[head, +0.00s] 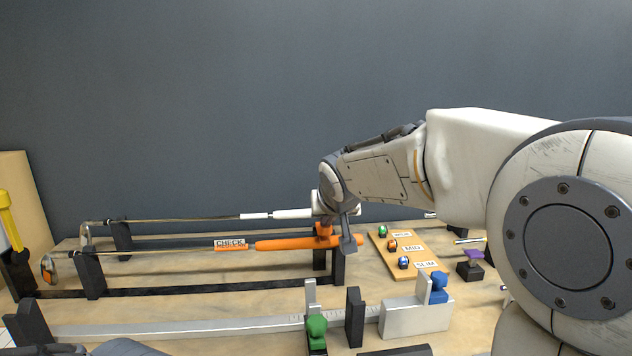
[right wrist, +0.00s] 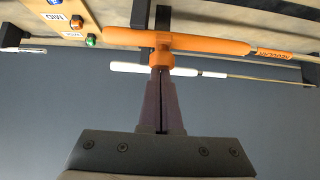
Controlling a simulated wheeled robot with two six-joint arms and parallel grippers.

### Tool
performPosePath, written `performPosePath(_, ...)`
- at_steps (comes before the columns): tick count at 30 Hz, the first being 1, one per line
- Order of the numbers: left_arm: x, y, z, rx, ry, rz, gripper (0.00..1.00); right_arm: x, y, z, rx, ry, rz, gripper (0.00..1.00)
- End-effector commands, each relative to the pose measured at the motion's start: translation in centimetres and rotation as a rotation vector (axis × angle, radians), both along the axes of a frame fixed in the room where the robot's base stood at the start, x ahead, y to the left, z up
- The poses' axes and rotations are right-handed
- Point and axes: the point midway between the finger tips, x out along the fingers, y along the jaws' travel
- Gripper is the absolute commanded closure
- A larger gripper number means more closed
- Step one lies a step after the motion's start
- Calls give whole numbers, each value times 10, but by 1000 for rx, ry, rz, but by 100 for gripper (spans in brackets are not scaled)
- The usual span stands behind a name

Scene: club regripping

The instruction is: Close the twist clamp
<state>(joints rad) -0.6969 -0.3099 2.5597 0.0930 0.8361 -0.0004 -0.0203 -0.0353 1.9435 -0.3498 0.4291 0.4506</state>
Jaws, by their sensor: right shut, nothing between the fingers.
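The twist clamp appears to be the orange knob (head: 323,231) on a dark post; it also shows in the right wrist view (right wrist: 162,60). A club with an orange grip (head: 285,243) lies through this post, its shaft running left. My right gripper (head: 327,220) reaches down from the right, with its tips at the orange knob. In the right wrist view its fingers (right wrist: 161,72) are together with nothing between them. The tips look close to the knob; contact is unclear. How far the clamp is turned cannot be read. My left gripper is not seen.
A second club with a white grip (head: 292,213) lies just behind. A wooden board (head: 395,265) with labelled coloured pieces is to the right. In front lies a metal ruler gauge (head: 215,325) with green (head: 316,326) and blue (head: 438,287) knobs. A yellow-handled tool stands far left.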

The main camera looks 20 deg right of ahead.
Motion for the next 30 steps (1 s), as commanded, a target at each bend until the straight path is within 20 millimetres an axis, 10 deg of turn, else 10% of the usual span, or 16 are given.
performPosePath(12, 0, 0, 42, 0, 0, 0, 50, 1, 0, 52, 1, -1, 0, 100)
performPosePath(21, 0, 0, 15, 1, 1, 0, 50, -76, 13, 58, 1, -6, 2, 100)
performPosePath(30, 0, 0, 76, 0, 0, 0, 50, -85, 12, 69, -7, 1, -10, 100)
